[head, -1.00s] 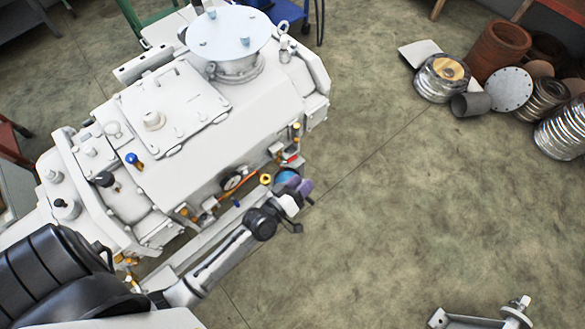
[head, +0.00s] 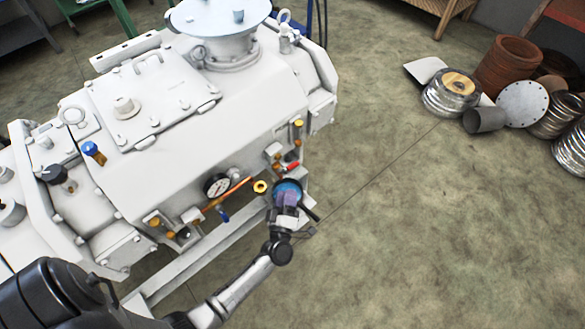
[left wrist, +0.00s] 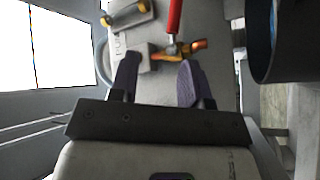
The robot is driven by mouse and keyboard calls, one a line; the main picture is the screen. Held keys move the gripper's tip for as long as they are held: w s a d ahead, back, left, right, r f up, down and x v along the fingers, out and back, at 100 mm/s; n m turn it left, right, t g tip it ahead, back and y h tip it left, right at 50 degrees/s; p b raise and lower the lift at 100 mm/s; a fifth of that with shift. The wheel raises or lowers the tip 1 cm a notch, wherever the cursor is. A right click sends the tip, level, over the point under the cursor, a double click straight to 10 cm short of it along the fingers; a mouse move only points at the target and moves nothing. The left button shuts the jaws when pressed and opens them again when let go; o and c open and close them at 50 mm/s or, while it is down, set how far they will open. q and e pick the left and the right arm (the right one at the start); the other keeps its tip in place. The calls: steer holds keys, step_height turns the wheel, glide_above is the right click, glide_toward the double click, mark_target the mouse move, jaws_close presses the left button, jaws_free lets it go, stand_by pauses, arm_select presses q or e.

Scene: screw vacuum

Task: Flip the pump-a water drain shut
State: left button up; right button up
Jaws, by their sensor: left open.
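The white pump (head: 150,130) fills the left and middle of the head view. A small valve with a red handle (head: 293,167) sits low on its near right side. In the left wrist view, the red handle (left wrist: 174,18) points up from a brass valve body (left wrist: 182,48), just beyond the fingertips. A blue-handled valve (head: 223,215) hangs lower left, below a gauge (head: 217,185). No label shows which valve is the water drain. My left gripper (head: 286,196) is beside the red-handled valve; in the wrist view (left wrist: 158,78) its purple fingers are apart and empty.
A dark round-mouthed part with a blue inside (left wrist: 268,40) stands close on the right in the wrist view. Pipe pieces and flanges (head: 500,95) lie far right. The floor (head: 430,230) right of the pump is open.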

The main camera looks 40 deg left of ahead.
mark_target(292, 166)
arm_select(q)
steer(key=b+x, duration=0.1)
steer(key=x, duration=0.2)
steer(key=f+b+x, duration=0.1)
steer(key=x, duration=0.2)
steer(key=f+b+x, duration=0.1)
steer(key=x, duration=0.2)
steer(key=shift+w+a, duration=0.3)
steer(key=shift+w, duration=0.2)
steer(key=shift+w+a+r+b, duration=0.15)
steer(key=shift+w+a+b, duration=0.2)
steer(key=shift+w, duration=0.3)
jaws_close()
